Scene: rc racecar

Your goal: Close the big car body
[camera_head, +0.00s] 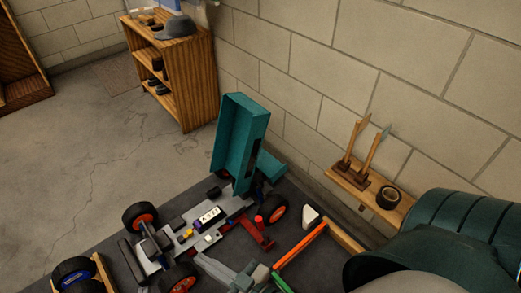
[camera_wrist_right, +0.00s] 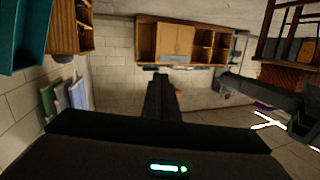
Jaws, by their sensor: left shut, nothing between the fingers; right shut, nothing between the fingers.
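The big car body (camera_head: 234,135) is a teal shell standing raised and steeply tilted at the far end of the car chassis (camera_head: 208,226). The chassis lies on the dark work table, its inner parts exposed, with black wheels with orange hubs. Part of a teal shape, which looks like the body, shows at the upper left of the right wrist view (camera_wrist_right: 22,38). My right gripper (camera_wrist_right: 162,82) is shut and empty in the right wrist view, apart from the teal shape. I cannot make out my left gripper in either view.
My dark green right arm fills the head view's lower right. A wall ledge (camera_head: 400,207) holds wooden-handled tools and a black tape roll (camera_head: 389,198). Red and green bars and grey tools lie near the chassis. A wooden shelf (camera_head: 175,70) stands behind; the block wall is close.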

